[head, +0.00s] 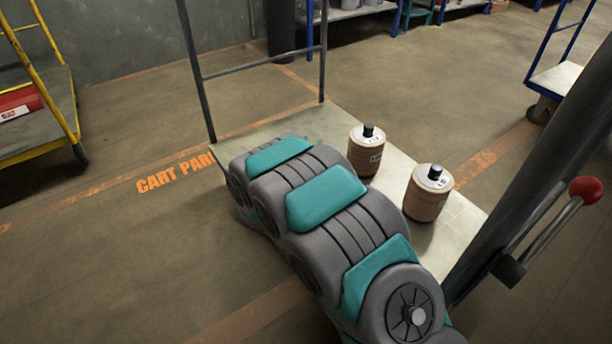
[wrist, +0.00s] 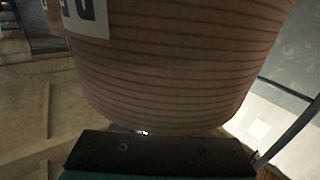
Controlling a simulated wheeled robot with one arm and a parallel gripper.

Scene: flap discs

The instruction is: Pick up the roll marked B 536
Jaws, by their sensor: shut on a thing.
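A tan ribbed roll (wrist: 185,75) fills most of the wrist view, very close to the camera. A white label (wrist: 87,18) with dark characters is cut off at its upper left, so I cannot read the marking. My gripper (wrist: 160,150) shows as a dark bar below the roll and is shut on it. In the head view my arm hides the gripper and the held roll. Two other brown rolls with white tops and black cores stand upright on the cart, one farther back (head: 365,157) and one nearer (head: 428,198). Their labels are too small or turned away to read.
The rolls stand on a pale cart deck (head: 460,218) with a dark upright frame (head: 262,65) at its far end. A red-knobbed lever (head: 585,190) is at right. A yellow cart (head: 40,110) stands at left. Floor between them is clear.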

